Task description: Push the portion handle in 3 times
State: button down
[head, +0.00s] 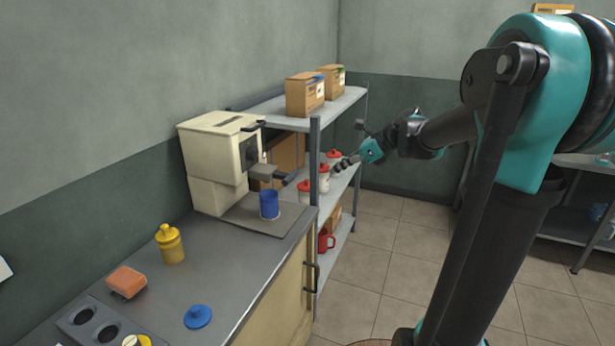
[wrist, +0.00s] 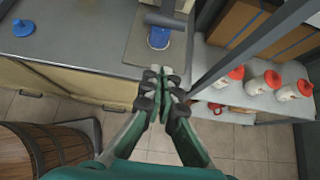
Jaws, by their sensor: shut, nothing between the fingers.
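The cream press machine (head: 215,150) stands at the back of the counter. A dark handle (head: 268,172) sticks out of its front, above a blue cup (head: 269,204). I take it to be the portion handle, but a second dark lever (head: 252,126) sits at the machine's top. In the wrist view a grey bar (wrist: 166,20) lies over the blue cup (wrist: 158,38), ahead of my gripper. My gripper (head: 345,162) is shut and empty, to the right of the machine and apart from the handle. Its closed fingertips show in the wrist view (wrist: 163,73).
A grey shelf (head: 314,150) with an upright post stands right of the counter, holding red-capped bottles (wrist: 237,73) and boxes (head: 305,95). A wooden barrel (wrist: 40,155) stands on the floor.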

aim_at(283, 176)
jog(key=a+r+x, duration=0.1)
jog(key=r+x, duration=0.1)
jog(key=x, duration=1)
jog(key=shift+w+a, duration=0.45)
jog(key=shift+a, duration=0.05)
